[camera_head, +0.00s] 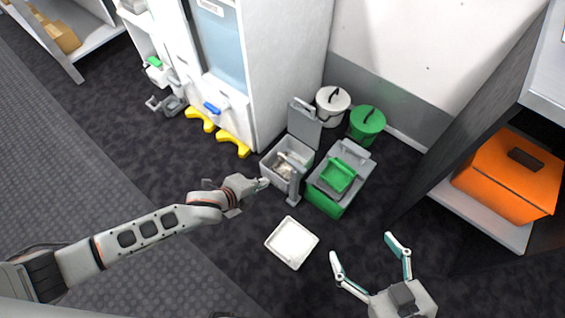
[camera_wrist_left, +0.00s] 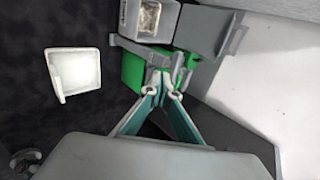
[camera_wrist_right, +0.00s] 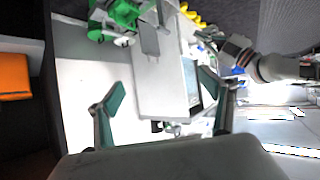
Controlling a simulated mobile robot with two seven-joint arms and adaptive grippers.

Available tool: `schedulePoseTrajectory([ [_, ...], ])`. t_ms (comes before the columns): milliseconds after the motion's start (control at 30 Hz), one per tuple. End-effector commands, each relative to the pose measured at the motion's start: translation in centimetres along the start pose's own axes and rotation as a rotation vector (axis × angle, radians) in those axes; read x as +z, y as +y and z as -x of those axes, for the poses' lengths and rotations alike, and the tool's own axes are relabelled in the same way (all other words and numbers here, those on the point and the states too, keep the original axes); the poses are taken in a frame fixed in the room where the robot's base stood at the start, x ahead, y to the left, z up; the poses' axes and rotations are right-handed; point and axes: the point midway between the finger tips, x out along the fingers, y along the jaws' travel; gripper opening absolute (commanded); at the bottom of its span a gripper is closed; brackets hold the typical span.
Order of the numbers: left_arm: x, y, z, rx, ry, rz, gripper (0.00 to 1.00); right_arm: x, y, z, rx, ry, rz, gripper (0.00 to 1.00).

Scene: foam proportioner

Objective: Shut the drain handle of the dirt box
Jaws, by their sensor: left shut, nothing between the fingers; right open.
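The grey dirt box (camera_head: 271,172) stands on the floor with its lid (camera_head: 305,124) raised and pale debris inside. A grey upright bar (camera_head: 294,188) at its front right corner may be the drain handle; its setting is unclear. The dirt box also shows at the top of the left wrist view (camera_wrist_left: 128,17), with a grey bar (camera_wrist_left: 140,50) below it. My left gripper (camera_head: 264,184) is shut and empty, close to the box's front; I cannot tell whether it touches. Its fingertips show in the left wrist view (camera_wrist_left: 163,90). My right gripper (camera_head: 364,248) is open and empty, far from the box.
A green and grey box (camera_head: 323,196) stands close right of the dirt box. A white tray (camera_head: 278,257) lies on the floor in front. White (camera_head: 332,108) and green (camera_head: 367,124) buckets stand behind. A white machine (camera_head: 285,60) with yellow feet is behind left.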

Motion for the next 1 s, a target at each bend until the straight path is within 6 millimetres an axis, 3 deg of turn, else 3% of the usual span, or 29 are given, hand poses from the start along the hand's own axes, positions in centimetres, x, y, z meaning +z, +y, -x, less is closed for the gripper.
schedulePoseTrajectory([
  [167, 0.1, 0.5, -1.5, 0.007, 0.0, -0.005, 0.0, 1.2, -0.5, 0.0, -0.01, -0.017, -0.015, 0.81],
  [300, -0.2, 1.1, -4.0, 0.012, 0.004, 0.001, 0.0, 1.5, -1.3, -0.1, -0.025, -0.015, -0.047, 0.81],
  [333, -0.2, 1.2, -4.7, 0.013, 0.004, 0.001, 0.0, 1.4, -1.6, -0.1, -0.029, -0.011, -0.055, 0.81],
  [433, -0.3, 1.4, -6.7, 0.015, 0.005, 0.002, 0.0, -1.7, -1.9, -0.8, -0.032, 0.061, -0.101, 0.81],
  [633, -0.3, 1.3, -10.6, 0.014, 0.005, 0.002, 0.0, -1.4, -4.0, -1.1, -0.068, 0.08, -0.246, 0.81],
  [800, 0.0, -1.1, -12.1, 0.004, 0.001, -0.001, 0.0, -1.5, -5.3, -1.1, -0.089, 0.095, -0.345, 0.81],
  [1000, 0.1, -2.4, -12.9, 0.003, -0.002, -0.004, 0.0, -1.6, -6.0, -1.1, -0.1, 0.104, -0.404, 0.81],
])
